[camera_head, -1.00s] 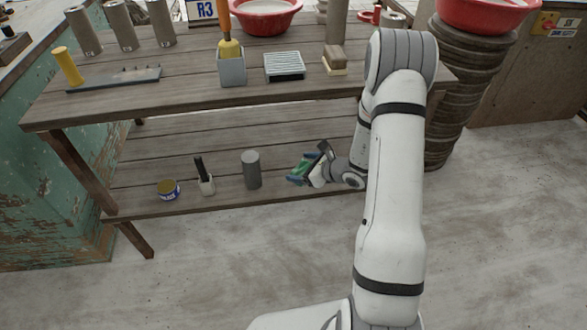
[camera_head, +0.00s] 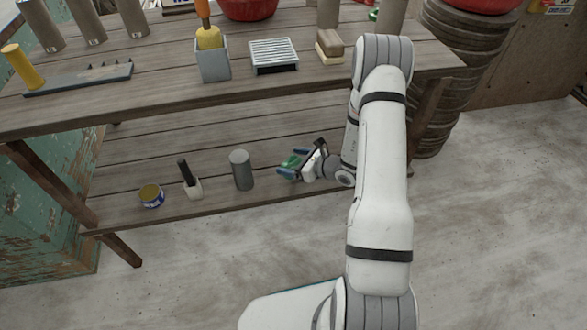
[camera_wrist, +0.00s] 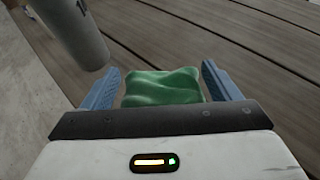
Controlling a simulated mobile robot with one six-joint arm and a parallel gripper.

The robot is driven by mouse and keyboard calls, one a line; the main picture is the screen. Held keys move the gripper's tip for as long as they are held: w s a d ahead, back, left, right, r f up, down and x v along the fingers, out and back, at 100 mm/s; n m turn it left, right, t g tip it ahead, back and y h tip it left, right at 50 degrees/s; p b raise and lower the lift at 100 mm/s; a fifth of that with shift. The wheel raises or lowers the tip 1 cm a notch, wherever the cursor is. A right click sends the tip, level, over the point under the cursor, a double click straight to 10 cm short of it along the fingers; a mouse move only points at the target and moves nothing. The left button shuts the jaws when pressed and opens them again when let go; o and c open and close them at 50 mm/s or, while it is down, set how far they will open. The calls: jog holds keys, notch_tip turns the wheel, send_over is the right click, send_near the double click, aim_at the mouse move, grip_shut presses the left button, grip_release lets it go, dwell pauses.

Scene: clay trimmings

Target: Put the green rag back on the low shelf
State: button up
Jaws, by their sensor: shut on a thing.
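The green rag (camera_head: 291,162) is a small crumpled cloth between the blue fingers of my gripper (camera_head: 289,163). In the wrist view the rag (camera_wrist: 162,87) fills most of the space between the two fingers (camera_wrist: 162,76), and my gripper is shut on it. The low shelf (camera_head: 135,173) is the lower plank board of the wooden table. My gripper is over its right front part, with planks behind the rag in the wrist view. I cannot tell whether the rag touches the planks. My gripper hides part of the rag in the head view.
A grey cylinder (camera_head: 242,171) stands close left of my gripper and also shows in the wrist view (camera_wrist: 75,30). Farther left are a brush in a pale holder (camera_head: 193,189) and a blue tin (camera_head: 151,197). The tabletop (camera_head: 150,95) overhangs the shelf.

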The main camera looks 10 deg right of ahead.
notch_tip(320, 180, down, 3)
jog(key=shift+a+r+b, duration=0.1)
jog(key=shift+b, duration=0.35)
jog(key=o, duration=0.9)
jog(key=shift+c, duration=0.2)
jog(key=shift+r, duration=0.1)
